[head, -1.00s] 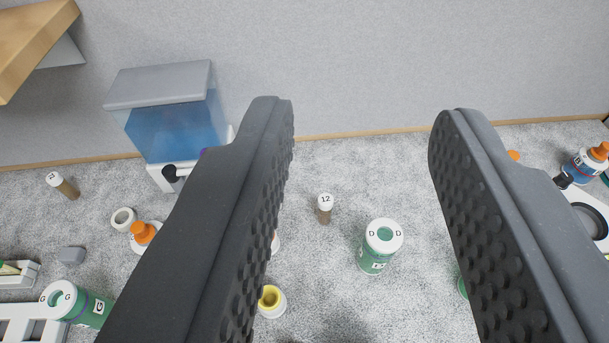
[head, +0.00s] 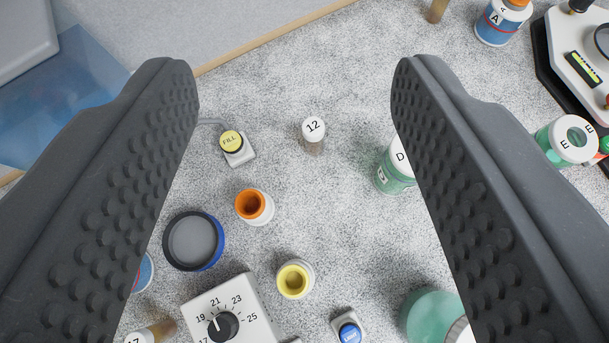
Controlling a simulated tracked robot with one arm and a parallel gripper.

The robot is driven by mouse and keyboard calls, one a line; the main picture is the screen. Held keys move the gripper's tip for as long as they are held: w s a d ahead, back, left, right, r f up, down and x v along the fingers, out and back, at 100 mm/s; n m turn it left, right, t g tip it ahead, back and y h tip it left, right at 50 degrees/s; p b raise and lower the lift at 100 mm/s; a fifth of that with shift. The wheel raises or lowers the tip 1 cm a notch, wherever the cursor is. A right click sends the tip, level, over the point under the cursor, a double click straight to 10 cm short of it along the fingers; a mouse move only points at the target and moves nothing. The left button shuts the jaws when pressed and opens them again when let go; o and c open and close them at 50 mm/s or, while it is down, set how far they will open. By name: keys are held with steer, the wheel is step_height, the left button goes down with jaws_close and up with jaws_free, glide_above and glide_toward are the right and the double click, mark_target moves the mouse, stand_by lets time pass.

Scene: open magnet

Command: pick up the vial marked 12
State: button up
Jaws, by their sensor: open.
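The vial marked 12 (head: 313,134) stands upright on the speckled grey bench, its white cap with the number facing up and its brownish body partly seen below the cap. My gripper (head: 296,75) is open, with one dark studded finger on each side of the picture. The vial shows in the gap between the fingers, a little right of the middle of that gap. Nothing is held, and neither finger touches the vial. The fingers appear nearer the camera than the vial.
A green jar marked D (head: 393,172) stands right of the vial, partly behind the right finger. A FILL button (head: 232,145) is left of it. An orange-topped container (head: 254,206), a yellow-topped one (head: 294,280) and a dial box (head: 228,308) are nearer.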

steer(key=w+a+f+m+g+h+p, duration=0.1)
steer(key=w+f+g, duration=0.1)
steer(key=f, duration=0.5)
steer(key=w+a+f+m+g+h, duration=0.1)
steer(key=w+f, duration=0.2)
steer(key=f, duration=0.3)
steer(key=m+g+h+p, duration=0.1)
steer(key=m+g, duration=0.1)
glide_toward(309, 139)
steer(key=x, duration=0.6)
steer(key=shift+s+d+f, duration=0.1)
steer(key=shift+f, duration=0.15)
steer(key=shift+b+x, duration=0.4)
steer(key=shift+x, duration=2.8)
steer(key=shift+r, duration=0.1)
steer(key=c, duration=1.1)
steer(key=shift+r, duration=0.1)
